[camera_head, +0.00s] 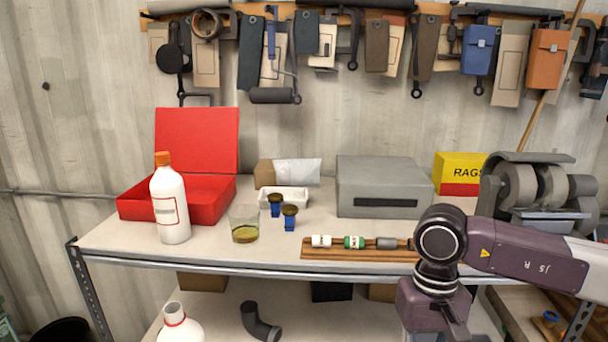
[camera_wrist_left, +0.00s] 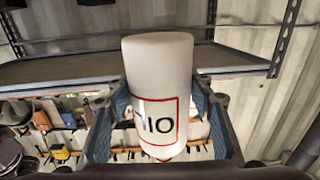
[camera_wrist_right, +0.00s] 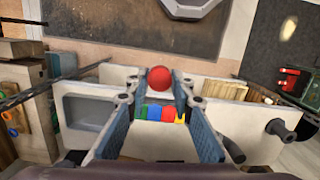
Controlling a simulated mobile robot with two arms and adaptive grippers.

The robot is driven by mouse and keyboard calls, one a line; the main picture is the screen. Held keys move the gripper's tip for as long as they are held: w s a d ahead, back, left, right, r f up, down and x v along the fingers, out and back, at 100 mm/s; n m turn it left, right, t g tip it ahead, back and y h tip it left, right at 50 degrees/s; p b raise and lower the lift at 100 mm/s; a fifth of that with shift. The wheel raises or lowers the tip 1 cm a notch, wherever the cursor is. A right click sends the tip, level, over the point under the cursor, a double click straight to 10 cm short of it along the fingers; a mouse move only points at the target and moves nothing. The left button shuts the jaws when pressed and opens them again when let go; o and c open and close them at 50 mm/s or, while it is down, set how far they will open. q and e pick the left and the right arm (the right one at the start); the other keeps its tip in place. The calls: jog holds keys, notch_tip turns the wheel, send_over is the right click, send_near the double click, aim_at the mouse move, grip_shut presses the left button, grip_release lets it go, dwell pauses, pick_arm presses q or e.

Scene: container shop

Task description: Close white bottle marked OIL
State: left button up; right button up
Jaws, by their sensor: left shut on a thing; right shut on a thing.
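My left gripper (camera_wrist_left: 160,94) is shut around a white bottle (camera_wrist_left: 160,62), one finger on each side. Its red-framed label shows upside-down letters, an I and an O, partly cut off by the finger. In the head view a white bottle with an open, uncapped neck (camera_head: 173,318) rises at the bottom edge and appears to be the same one; my left gripper is out of that view. My right gripper (camera_wrist_right: 159,84) is shut on a small round red cap (camera_wrist_right: 160,76) at its fingertips. In the head view my right arm hangs in front of the bench, fingertips unseen.
On the bench (camera_head: 270,262) stand an orange-capped white bottle (camera_head: 171,205), an open red box (camera_head: 205,185), a glass (camera_head: 244,224), a wooden tray (camera_head: 330,253) and a grey case (camera_head: 384,185). A dark pipe elbow (camera_head: 258,322) lies on the lower shelf.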

pick_arm(q)
jog(key=shift+d, duration=0.1)
dwell(0.3)
jog(key=s+d+f+m+g+h, duration=0.2)
jog(key=d+m+g+h, duration=0.2)
jog(key=d+m+h, duration=0.4)
jog(key=d+h, duration=0.3)
jog(key=d, duration=0.2)
jog(key=shift+d+h, duration=0.3)
jog(key=shift+d, duration=0.1)
pick_arm(e)
jog(key=s+a+r+m+t+y, duration=0.1)
jog(key=s+a+r+m, duration=0.1)
jog(key=a+r+m, duration=1.3)
jog(key=a+r, duration=0.6)
jog(key=a, duration=0.2)
jog(key=shift+a+r+m, duration=0.3)
jog(key=shift+r+m, duration=0.1)
jog(key=shift+f, duration=0.15)
